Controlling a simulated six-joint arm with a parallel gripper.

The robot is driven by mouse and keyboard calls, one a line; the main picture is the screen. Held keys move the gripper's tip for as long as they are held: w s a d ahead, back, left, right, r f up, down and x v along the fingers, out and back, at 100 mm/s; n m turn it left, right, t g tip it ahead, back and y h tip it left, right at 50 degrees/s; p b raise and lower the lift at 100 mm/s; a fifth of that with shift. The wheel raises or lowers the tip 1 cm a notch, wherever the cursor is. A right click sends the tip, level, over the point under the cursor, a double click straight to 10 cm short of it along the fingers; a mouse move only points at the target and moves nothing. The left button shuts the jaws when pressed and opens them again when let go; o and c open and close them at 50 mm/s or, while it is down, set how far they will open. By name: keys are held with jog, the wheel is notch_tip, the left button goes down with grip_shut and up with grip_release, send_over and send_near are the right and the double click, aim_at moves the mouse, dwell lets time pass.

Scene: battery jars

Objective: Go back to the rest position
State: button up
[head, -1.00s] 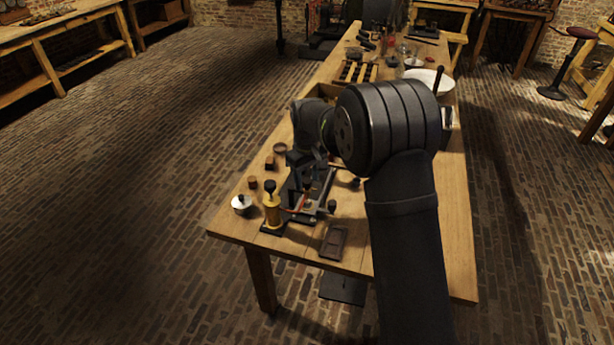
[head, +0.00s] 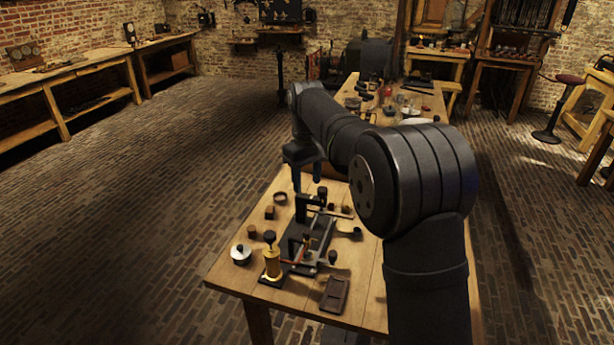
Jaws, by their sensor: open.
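My gripper (head: 307,186) hangs at the end of my raised arm, pointing down over the near half of the wooden workbench (head: 225,270). Its fingers are apart and I see nothing held between them. It is above the back part of a dark apparatus (head: 318,235) that has a black base and upright posts. From this angle I cannot tell how large the gap above the apparatus is. My arm hides much of the bench's middle and right side.
A white-lidded pot (head: 241,255) and a brass cylinder with a black knob (head: 272,262) stand near the front left edge. A dark tray (head: 335,294) lies at the front. Small brown blocks (head: 269,212) and a ring (head: 280,198) lie along the left edge.

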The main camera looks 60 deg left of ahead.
aim_at(307, 231)
jog(key=shift+r, duration=0.3)
jog(key=shift+f, duration=0.1)
dwell(0.3)
notch_tip(307, 231, down, 17)
jog(key=shift+f, duration=0.2)
dwell(0.4)
jog(key=shift+r, duration=0.15)
